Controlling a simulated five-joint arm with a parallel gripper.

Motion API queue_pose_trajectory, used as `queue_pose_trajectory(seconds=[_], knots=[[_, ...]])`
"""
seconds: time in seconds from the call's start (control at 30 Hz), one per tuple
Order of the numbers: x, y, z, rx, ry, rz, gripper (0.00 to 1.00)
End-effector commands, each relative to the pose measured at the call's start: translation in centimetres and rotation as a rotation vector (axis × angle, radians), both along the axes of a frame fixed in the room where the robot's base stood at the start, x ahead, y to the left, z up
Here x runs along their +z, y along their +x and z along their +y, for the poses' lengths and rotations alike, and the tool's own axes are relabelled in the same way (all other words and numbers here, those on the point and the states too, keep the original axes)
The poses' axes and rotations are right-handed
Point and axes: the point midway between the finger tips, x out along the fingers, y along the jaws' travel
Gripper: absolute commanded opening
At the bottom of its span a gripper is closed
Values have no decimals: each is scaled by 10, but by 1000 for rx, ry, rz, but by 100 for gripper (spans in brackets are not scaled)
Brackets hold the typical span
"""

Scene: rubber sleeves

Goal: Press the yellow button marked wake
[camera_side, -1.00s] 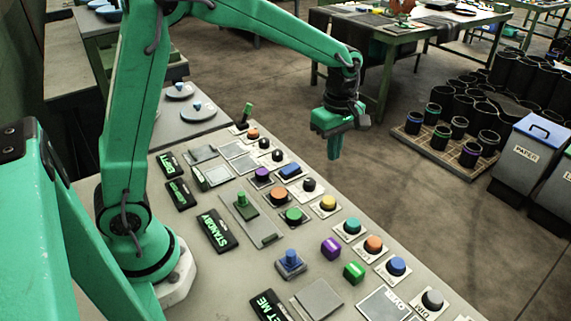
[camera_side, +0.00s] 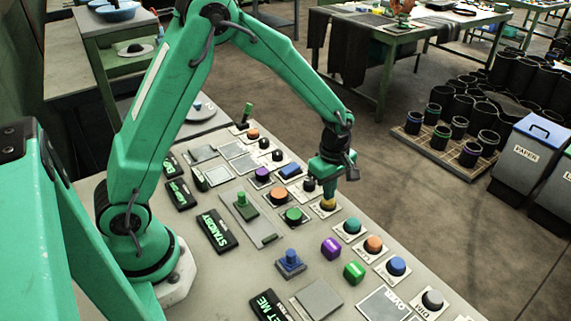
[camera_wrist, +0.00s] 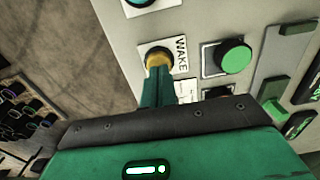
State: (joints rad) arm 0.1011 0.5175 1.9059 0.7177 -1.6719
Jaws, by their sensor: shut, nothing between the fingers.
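The yellow button (camera_side: 328,206) sits on a pale plate near the far edge of the grey panel. In the wrist view the yellow button (camera_wrist: 158,58) has the word WAKE printed beside it. My gripper (camera_side: 326,198) is shut and empty, pointing down with its fingertips at the top of the yellow button. In the wrist view my gripper (camera_wrist: 157,72) covers part of the button. The fingertips look to be touching its cap or just over it; how far the cap is pressed I cannot tell.
A green button (camera_side: 293,215), a black button (camera_side: 309,185) and a teal button (camera_side: 352,226) surround the yellow one closely. An orange button (camera_side: 373,244) stands further along the row. The panel (camera_side: 215,275) has bare room at the front. Open floor lies beyond its far edge.

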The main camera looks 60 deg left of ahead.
Motion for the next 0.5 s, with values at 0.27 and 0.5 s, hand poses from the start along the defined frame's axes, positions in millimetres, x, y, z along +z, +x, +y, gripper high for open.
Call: queue_pose_trajectory(seconds=[0.27, 0.5], knots=[[-5, 0, 0, 0, 0, 1, 0], [-7, 0, 0, 0, 0, 2, 0]])
